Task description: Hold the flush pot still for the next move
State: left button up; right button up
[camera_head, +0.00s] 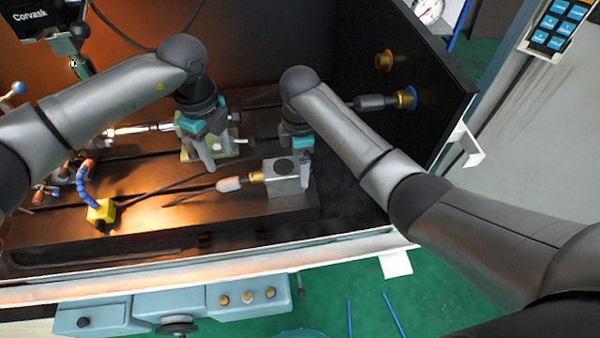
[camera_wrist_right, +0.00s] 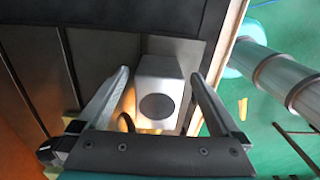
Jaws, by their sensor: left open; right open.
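The flush pot, which I take to be the pale grey block with a dark round top (camera_head: 285,178), stands on the machine bed. A brass fitting and a pointed nozzle (camera_head: 229,184) extend left from it. My right gripper (camera_head: 303,158) is at its back right. In the right wrist view the pot (camera_wrist_right: 172,75) lies between the two open fingers (camera_wrist_right: 158,80); I cannot tell whether they touch it. My left gripper (camera_head: 210,158) is open, low over a green fixture (camera_head: 228,145) behind and left of the pot, and hides part of it.
A yellow block (camera_head: 101,211) with a blue segmented hose (camera_head: 85,184) stands left on the bed. A nozzle with a blue-ringed brass fitting (camera_head: 406,98) projects from the dark right wall. The tray's pale front edge (camera_head: 200,290) runs below.

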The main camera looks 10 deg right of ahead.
jog(key=shift+f, duration=2.65)
grip_shut()
jog(key=shift+c, duration=2.2)
grip_release()
jog(key=c, duration=1)
jog(key=shift+c, duration=0.2)
